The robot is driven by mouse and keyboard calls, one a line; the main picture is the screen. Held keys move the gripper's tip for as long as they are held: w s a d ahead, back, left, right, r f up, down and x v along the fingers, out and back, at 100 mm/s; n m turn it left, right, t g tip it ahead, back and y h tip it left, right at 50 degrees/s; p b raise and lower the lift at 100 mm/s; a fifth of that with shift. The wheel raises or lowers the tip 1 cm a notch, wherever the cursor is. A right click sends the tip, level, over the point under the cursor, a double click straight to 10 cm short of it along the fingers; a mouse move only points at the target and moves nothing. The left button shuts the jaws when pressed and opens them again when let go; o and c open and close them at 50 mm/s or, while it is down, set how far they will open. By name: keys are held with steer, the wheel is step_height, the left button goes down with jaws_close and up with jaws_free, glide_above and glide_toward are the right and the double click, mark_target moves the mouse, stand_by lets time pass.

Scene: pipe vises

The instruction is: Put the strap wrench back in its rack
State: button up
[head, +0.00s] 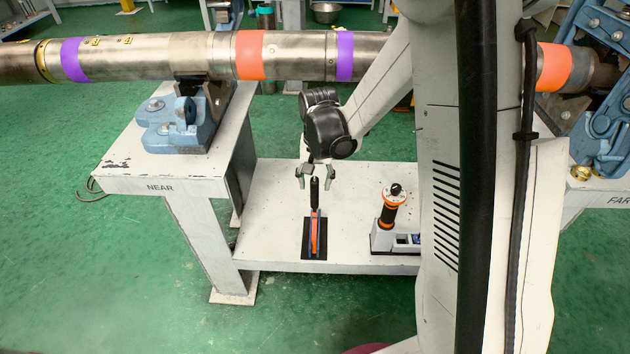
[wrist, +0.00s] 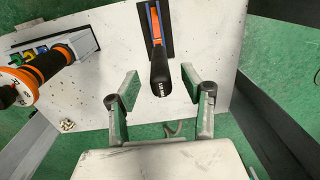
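The strap wrench (head: 315,192) has a black handle and an orange lower part. It stands upright in its rack, a black base plate (head: 307,251) on the lower shelf. In the wrist view, the wrench handle (wrist: 159,72) points toward the camera, with the orange part and dark rack (wrist: 168,22) beyond it. My gripper (head: 315,178) is just above the wrench, around the level of the handle's top. In the wrist view, my gripper (wrist: 160,78) has its fingers spread, one on each side of the handle's end, with visible gaps.
An orange-and-black tool (head: 388,212) stands in a white holder (head: 383,242) to the right on the shelf (head: 272,218). Above, a long pipe (head: 190,58) with orange and purple bands rests on a blue vise (head: 180,128) on the NEAR table (head: 125,173).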

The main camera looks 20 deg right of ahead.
steer(key=shift+r, duration=0.1)
step_height(320, 180, up, 12)
steer(key=shift+d, duration=0.2)
stand_by(0.4)
steer(key=shift+s, duration=0.1)
steer(key=s+r+n+t, duration=0.2)
steer(key=s+r+t, duration=0.25)
steer(key=s, duration=0.65)
steer(key=s+r+n+t, duration=0.25)
steer(key=s+r, duration=0.25)
steer(key=s, duration=0.6)
step_height(320, 180, up, 18)
steer(key=p, duration=1.8)
steer(key=shift+w+a, duration=0.2)
steer(key=shift+w, duration=0.05)
steer(key=shift+f, duration=0.15)
